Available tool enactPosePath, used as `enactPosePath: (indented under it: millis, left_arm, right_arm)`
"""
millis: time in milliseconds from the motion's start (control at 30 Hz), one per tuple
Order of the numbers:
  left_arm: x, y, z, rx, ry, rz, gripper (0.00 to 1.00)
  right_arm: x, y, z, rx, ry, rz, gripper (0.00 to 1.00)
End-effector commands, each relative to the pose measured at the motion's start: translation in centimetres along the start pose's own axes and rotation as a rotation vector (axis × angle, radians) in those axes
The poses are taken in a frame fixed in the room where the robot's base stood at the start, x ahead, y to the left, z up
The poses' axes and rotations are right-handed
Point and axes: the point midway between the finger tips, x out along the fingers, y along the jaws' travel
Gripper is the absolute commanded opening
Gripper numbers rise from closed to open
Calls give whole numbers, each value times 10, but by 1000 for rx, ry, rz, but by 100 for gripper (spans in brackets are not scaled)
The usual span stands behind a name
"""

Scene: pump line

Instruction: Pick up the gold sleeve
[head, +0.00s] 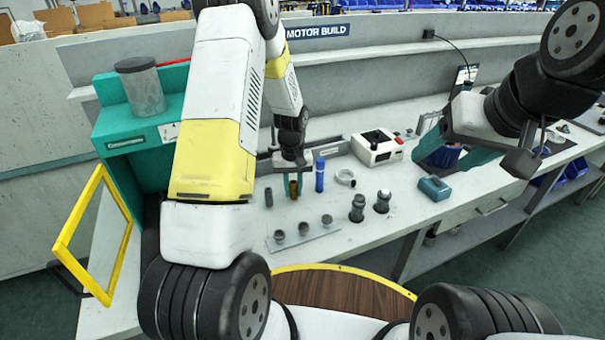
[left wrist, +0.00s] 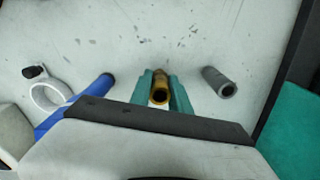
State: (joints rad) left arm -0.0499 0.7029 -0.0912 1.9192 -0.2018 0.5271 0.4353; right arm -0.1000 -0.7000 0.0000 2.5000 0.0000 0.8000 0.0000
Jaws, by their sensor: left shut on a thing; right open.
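The gold sleeve (head: 293,189) stands on the bench in the head view, small and partly covered by my left gripper. In the left wrist view the gold sleeve (left wrist: 160,88) sits between the two green fingers, its open end showing. My left gripper (head: 292,181) is shut on the gold sleeve; its fingers also show in the left wrist view (left wrist: 161,92). I cannot tell whether the sleeve is clear of the bench. My right gripper (head: 470,158) is open, at the right over the bench, away from the sleeve.
A blue cylinder (head: 319,174) stands just right of the gold sleeve, and a grey sleeve (head: 269,197) to its left. A white ring (head: 345,178), two dark fittings (head: 357,208), a white box (head: 377,147) and a teal device (head: 434,188) are nearby. Small cups stand on a plate (head: 325,233) in front.

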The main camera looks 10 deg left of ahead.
Motion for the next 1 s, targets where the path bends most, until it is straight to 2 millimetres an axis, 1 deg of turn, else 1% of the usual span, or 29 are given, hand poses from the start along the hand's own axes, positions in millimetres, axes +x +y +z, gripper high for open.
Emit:
enactPosePath:
  millis: [67,167,400,500,600,733,1000]
  left_arm:
    - [-2,0,0,0,1,0,0]
    - [-13,0,-1,0,3,1,0]
    - [-61,1,-1,0,5,1,0]
    - [-79,0,-1,0,4,2,0]
    - [-92,0,-1,0,3,1,0]
    - [-100,0,0,0,1,1,0]
    - [-100,0,0,0,0,0,0]
  right_arm:
    - [0,0,0,0,0,0,66]
    - [0,0,0,0,0,0,66]
    - [0,0,0,0,0,0,66]
    - [0,0,0,0,0,0,66]
    - [0,0,0,0,0,0,66]
    - [0,0,0,0,0,0,66]
    - [0,0,0,0,0,0,66]
